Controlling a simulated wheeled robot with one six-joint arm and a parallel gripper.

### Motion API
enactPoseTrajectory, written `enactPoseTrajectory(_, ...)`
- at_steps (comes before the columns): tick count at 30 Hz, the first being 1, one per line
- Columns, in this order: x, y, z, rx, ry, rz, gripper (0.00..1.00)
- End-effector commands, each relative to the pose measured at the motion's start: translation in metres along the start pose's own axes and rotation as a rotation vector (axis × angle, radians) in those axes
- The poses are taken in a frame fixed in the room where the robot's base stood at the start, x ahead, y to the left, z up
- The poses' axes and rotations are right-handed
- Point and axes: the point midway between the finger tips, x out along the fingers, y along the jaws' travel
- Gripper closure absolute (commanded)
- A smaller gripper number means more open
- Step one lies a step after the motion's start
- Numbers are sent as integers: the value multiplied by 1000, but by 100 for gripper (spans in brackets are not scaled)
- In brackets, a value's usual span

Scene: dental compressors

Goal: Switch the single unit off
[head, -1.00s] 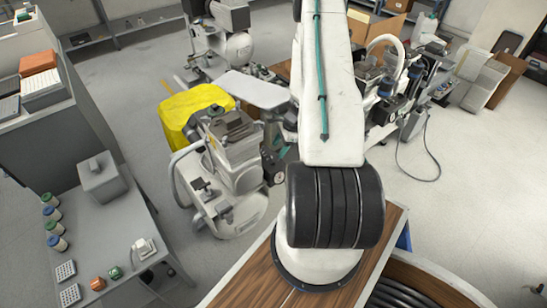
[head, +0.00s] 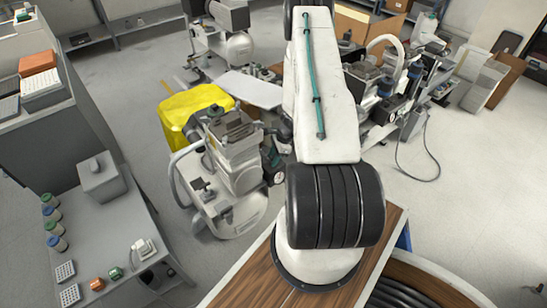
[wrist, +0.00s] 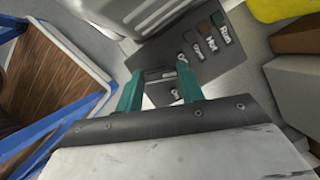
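A compressor unit (head: 232,165) with a white tank and grey top stands on the floor left of my arm in the head view.
A yellow bin or cover (head: 190,115) stands behind the unit. More compressors stand at the back (head: 238,48) and to the right (head: 385,90). A grey table with jars (head: 120,215) is at left. A wooden-topped bench (head: 245,285) lies under my arm.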

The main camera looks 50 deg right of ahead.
Motion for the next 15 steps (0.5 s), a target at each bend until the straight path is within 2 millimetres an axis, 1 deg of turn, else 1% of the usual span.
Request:
enactPoseTrajectory(5,0,-1,0,-64,0,25,85)
enactPoseTrajectory(12,1,-3,1,-294,0,120,85)
enactPoseTrajectory(15,0,-2,1,-349,-1,145,85)
